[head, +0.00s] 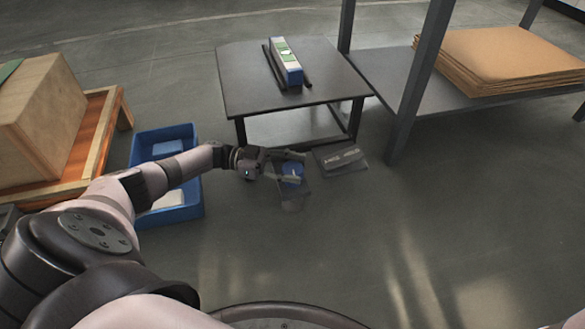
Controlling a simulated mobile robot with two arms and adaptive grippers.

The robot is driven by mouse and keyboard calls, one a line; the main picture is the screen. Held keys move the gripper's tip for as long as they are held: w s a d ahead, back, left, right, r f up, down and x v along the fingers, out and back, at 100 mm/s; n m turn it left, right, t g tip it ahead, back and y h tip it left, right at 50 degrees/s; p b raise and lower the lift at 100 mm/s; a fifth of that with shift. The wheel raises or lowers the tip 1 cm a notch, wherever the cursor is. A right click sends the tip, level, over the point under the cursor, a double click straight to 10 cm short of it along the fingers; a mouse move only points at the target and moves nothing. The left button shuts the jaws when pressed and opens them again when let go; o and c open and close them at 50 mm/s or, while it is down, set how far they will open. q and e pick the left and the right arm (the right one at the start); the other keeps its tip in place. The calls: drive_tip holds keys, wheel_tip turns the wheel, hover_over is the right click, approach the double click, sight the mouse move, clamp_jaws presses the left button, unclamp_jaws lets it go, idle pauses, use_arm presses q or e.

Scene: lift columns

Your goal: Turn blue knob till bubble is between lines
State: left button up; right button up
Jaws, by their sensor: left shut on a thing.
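The blue knob (292,170) is in the lower middle of the head view, in front of the small dark table (330,85). My left gripper (296,168) reaches in from the left and is shut on the knob, with a finger on each side of it. A level (286,62) with a blue end, white top and green window lies on the table between two dark rails. The window is too small to tell where the bubble sits against the lines. My right gripper is not in view.
A flat grey panel with markings (341,159) lies right of the knob. A blue bin (140,154) and a wooden crate (40,115) stand at the left. A dark rack (415,75) holds stacked cardboard (500,55) at the right. The floor in front is clear.

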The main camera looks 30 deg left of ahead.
use_arm(q)
drive_tip(key=shift+s+d, duration=0.1)
drive_tip(key=shift+d, duration=0.05)
drive_tip(key=o, duration=1.2)
drive_tip(key=shift+c, duration=0.2)
drive_tip(key=v, duration=0.7)
drive_tip(key=shift+a, duration=0.35)
